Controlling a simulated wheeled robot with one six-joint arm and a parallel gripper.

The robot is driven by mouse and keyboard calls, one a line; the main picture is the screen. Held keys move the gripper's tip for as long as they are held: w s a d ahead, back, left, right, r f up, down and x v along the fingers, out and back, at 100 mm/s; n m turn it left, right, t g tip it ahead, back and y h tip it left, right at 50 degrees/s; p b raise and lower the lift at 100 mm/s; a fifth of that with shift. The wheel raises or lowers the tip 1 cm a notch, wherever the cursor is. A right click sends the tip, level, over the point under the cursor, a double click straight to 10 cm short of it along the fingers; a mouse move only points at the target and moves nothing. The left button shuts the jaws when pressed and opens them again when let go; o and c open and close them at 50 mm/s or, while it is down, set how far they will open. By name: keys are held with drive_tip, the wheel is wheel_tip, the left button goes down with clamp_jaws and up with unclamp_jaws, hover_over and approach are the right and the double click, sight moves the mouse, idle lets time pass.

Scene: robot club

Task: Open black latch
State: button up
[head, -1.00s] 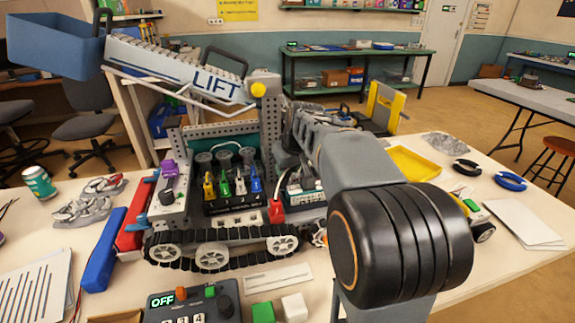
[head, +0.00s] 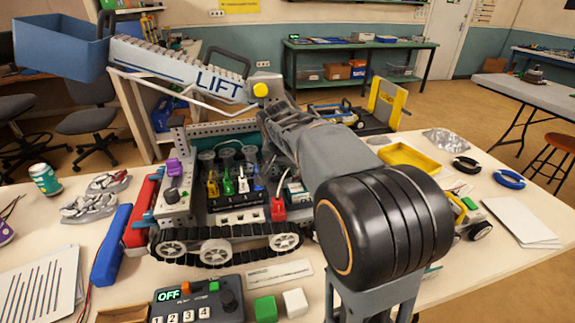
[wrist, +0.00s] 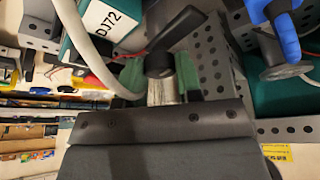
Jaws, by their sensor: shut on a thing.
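The black latch (wrist: 172,32) shows in the wrist view as a dark lever with a round black hub, beside a grey perforated metal plate. My gripper (wrist: 160,78) has green finger pads on both sides of the pale stem and hub, and it is shut on the latch. The exact contact is partly hidden by the dark wrist housing below. In the head view my arm reaches to the tracked robot (head: 225,245) on the table, and its end is by the mast under the LIFT boom. The latch cannot be made out there.
A blue-handled part (wrist: 280,25) is at right. The LIFT boom (head: 180,70) stands above. A control box (head: 195,300) and two cubes lie in front.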

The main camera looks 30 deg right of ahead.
drive_tip(key=shift+m+g, duration=0.4)
drive_tip(key=shift+m, duration=0.6)
drive_tip(key=o, duration=0.9)
drive_tip(key=shift+o, duration=0.2)
drive_tip(key=s+a+r, duration=0.2)
drive_tip(key=s+a, duration=0.1)
drive_tip(key=a, duration=0.3)
drive_tip(key=s+a+r, duration=0.2)
drive_tip(key=s+a, duration=0.2)
drive_tip(key=a, duration=0.1)
drive_tip(key=shift+s+a+r, duration=0.25)
drive_tip(key=shift+a+r, duration=0.05)
drive_tip(key=shift+a, duration=0.1)
